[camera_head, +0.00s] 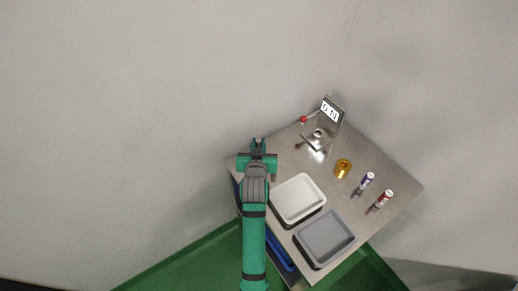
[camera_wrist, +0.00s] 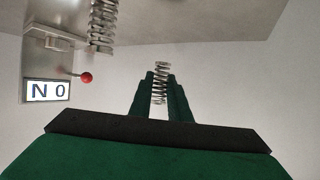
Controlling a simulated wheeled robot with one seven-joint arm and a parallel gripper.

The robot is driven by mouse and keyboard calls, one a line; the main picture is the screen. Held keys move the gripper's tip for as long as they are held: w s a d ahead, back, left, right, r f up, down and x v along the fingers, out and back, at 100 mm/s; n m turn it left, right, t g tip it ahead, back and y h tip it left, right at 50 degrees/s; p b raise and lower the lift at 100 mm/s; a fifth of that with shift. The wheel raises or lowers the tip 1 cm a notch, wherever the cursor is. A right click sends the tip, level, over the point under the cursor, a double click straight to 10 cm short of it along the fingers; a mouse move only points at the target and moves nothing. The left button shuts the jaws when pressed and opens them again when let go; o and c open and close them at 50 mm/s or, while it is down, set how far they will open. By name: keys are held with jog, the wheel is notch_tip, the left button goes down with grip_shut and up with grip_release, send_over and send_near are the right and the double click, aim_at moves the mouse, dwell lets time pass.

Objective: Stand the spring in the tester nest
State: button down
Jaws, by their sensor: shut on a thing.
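My gripper (camera_head: 257,143) is over the table's left corner in the head view. In the wrist view my gripper (camera_wrist: 160,88) is shut on a small silver coil spring (camera_wrist: 160,70), with part of it showing between and beyond the fingertips. The tester (camera_head: 320,145) stands at the back of the table, to the right of my gripper. Its display (camera_head: 331,109) reads 0 N; in the wrist view the display (camera_wrist: 46,91) appears upside down. The nest itself cannot be made out clearly.
A red lever knob (camera_head: 304,120) sticks out from the tester's left. A white tray (camera_head: 284,212), a grey tray (camera_head: 309,255), a gold ring-shaped item (camera_head: 343,168) and two small cylinders, purple-labelled (camera_head: 368,180) and red-labelled (camera_head: 385,199), share the table. Bare tabletop lies between gripper and tester.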

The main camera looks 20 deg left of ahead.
jog(key=shift+w+a+f, duration=0.1)
jog(key=shift+w+f, duration=0.45)
jog(key=shift+f, duration=1.7)
jog(key=shift+f, duration=0.1)
jog(key=c, duration=1.7)
grip_release()
jog(key=shift+o, duration=0.2)
jog(key=v, duration=1.2)
